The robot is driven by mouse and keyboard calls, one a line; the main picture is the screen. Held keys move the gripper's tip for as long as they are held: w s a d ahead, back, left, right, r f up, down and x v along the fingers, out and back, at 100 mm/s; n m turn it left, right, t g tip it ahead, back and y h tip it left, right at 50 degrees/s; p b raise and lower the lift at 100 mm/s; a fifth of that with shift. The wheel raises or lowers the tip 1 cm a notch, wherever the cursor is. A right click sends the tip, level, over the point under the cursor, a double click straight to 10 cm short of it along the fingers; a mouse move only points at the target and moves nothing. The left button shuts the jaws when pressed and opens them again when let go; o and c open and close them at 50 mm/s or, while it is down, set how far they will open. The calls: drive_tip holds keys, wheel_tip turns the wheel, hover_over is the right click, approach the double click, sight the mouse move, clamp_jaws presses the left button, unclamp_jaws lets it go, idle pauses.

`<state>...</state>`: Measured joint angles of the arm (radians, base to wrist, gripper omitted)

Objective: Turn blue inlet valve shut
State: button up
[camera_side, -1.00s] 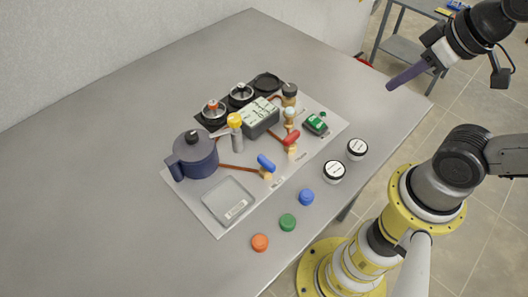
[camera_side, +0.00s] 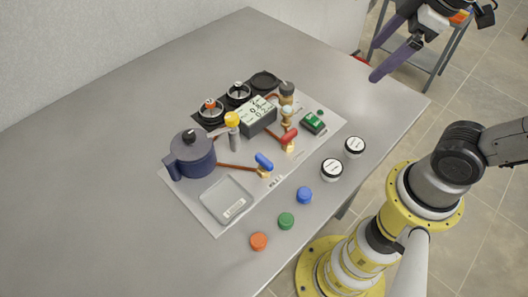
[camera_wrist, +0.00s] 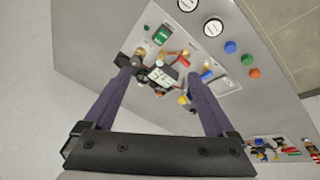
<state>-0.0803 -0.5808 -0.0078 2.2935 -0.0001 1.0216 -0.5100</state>
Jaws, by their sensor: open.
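The blue inlet valve (camera_side: 264,161) has a blue lever handle on a brass body, on the light board near the middle of the table. Its handle slants from upper left to lower right in the side view; whether it is open or shut is unclear. A copper pipe (camera_side: 235,167) leads from it toward the dark blue pot (camera_side: 191,153). My gripper (camera_side: 373,62) is open and empty, high at the upper right, well away from the valve. In the wrist view the purple fingers (camera_wrist: 162,77) are spread wide, with the blue handle (camera_wrist: 207,76) beyond the right fingertip.
A red-handled valve (camera_side: 288,137) stands behind the blue one. A yellow-topped post (camera_side: 232,125) and a display box (camera_side: 258,116) stand nearby. A grey scale (camera_side: 227,199) lies in front. Several coloured buttons (camera_side: 304,195) and round white-topped items line the near side. The table's left is clear.

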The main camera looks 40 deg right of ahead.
drive_tip(key=w+a+n+g, duration=0.1)
drive_tip(key=w+a+n, duration=0.2)
drive_tip(key=w+n, duration=0.1)
drive_tip(key=n+g, duration=0.4)
drive_tip(key=n, duration=0.3)
hover_over(264, 159)
wheel_tip(264, 159, down, 7)
wheel_tip(264, 159, down, 13)
drive_tip(key=shift+r, duration=0.1)
drive_tip(key=c, duration=1.4)
